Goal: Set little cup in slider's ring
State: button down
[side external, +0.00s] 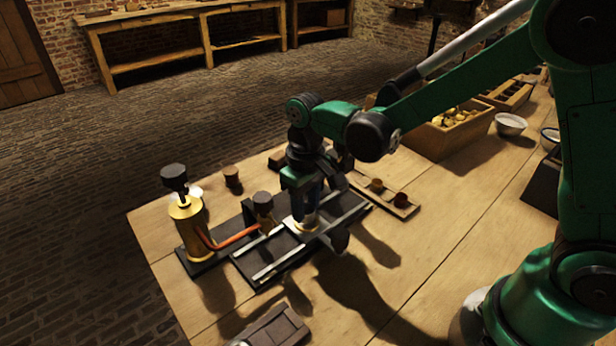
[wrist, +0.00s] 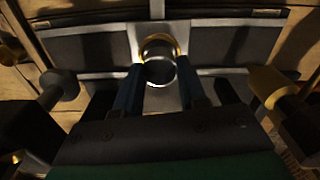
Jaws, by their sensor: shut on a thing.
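My gripper (side external: 305,213) is low over the pale slider (side external: 289,226) on the dark rail track. In the wrist view its two blue fingers (wrist: 158,78) are shut on a little cup (wrist: 160,72), seen from above as a shiny round rim with a dark inside. A yellow ring (wrist: 152,40) shows at the cup's far edge, on the slider's pale plate (wrist: 183,32). The cup overlaps the ring in this view; I cannot tell whether it sits in the ring or is held just above it. In the side view the fingers mostly hide the cup.
A brass burner-like vessel (side external: 187,230) with a black knob and a red tube stands left of the track. A small brown cup (side external: 232,175) stands behind. A wooden rack (side external: 397,205) with small cups lies to the right. The front table is mostly clear beyond a grey block (side external: 272,329).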

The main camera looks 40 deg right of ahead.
jog(key=shift+f, duration=0.6)
jog(key=c, duration=0.8)
grip_release()
jog(key=shift+r, duration=0.1)
jog(key=shift+r, duration=5.4)
jog(key=shift+s+d+f+m+t, duration=0.1)
jog(key=shift+s+d+m+t, duration=0.15)
jog(key=shift+s+d+t, duration=0.85)
jog(key=shift+s+d+f+m+t, duration=0.1)
jog(key=shift+s+d+m+t, duration=0.2)
jog(key=shift+s+d+t, duration=0.75)
jog(key=shift+s+d+f+m+t, duration=0.1)
jog(key=shift+s+d+m+t, duration=0.15)
jog(key=shift+s+d+t, duration=0.85)
